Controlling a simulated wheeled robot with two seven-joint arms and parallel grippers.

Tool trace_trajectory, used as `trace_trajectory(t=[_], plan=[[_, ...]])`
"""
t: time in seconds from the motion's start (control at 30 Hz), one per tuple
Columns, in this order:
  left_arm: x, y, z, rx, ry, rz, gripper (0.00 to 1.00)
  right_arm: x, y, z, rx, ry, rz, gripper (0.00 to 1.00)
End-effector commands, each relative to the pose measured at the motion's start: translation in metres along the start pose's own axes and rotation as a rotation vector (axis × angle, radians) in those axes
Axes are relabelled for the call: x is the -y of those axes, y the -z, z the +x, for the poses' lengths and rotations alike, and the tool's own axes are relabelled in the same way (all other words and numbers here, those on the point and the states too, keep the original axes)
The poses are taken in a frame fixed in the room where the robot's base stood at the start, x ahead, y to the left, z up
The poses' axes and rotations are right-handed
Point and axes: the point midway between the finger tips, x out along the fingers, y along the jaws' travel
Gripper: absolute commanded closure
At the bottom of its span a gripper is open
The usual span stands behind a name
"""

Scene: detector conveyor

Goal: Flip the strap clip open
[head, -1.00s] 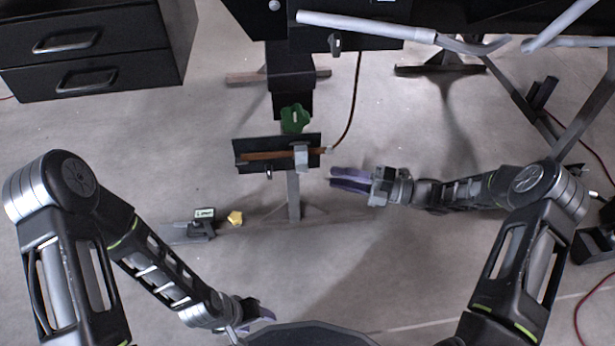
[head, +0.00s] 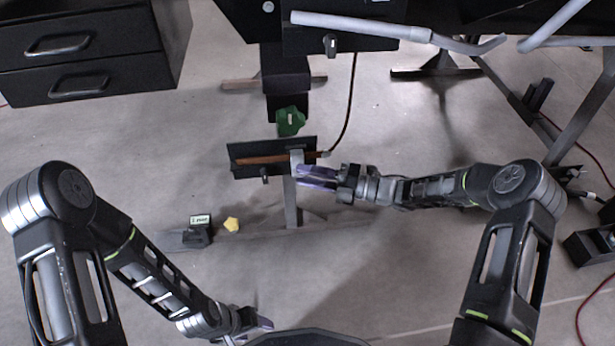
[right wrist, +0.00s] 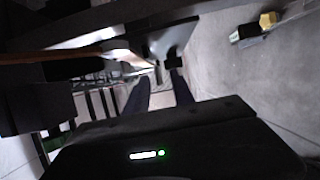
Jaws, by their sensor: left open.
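The strap clip (head: 297,158) is a light grey band across the copper-coloured pipe (head: 262,160) on a dark panel. In the right wrist view a grey bracket-like piece with a dark tab (right wrist: 172,62), probably the clip, lies just beyond my fingertips. My right gripper (head: 302,176) points left at the clip's lower end, its purple fingers apart. In the right wrist view the gripper (right wrist: 158,88) shows a gap between its fingers, with nothing clearly held. Whether a finger touches the clip cannot be told. My left gripper (head: 264,325) is open at the bottom, partly hidden, far from the clip.
A small labelled device (head: 200,228) and a yellow knob (head: 232,224) are lower left.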

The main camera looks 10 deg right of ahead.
Motion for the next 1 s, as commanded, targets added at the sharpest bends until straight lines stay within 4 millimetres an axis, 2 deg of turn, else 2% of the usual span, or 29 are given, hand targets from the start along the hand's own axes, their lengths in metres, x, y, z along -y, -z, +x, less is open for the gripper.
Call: trace_trajectory(t=[0.27,0.6,1.0], plan=[[-0.0001,0.0001,0.0001,0.000,0.000,0.000,0.41,-0.0002,-0.0002,0.0013,0.001,0.001,0.000,0.72],[0.0000,0.0000,0.0000,0.000,0.000,0.000,0.41,-0.0001,-0.0001,0.0011,0.000,0.001,0.000,1.00],[0.0000,0.0000,0.0000,0.000,0.000,0.000,0.41,0.0001,-0.0001,0.0009,0.000,0.001,0.000,1.00]])
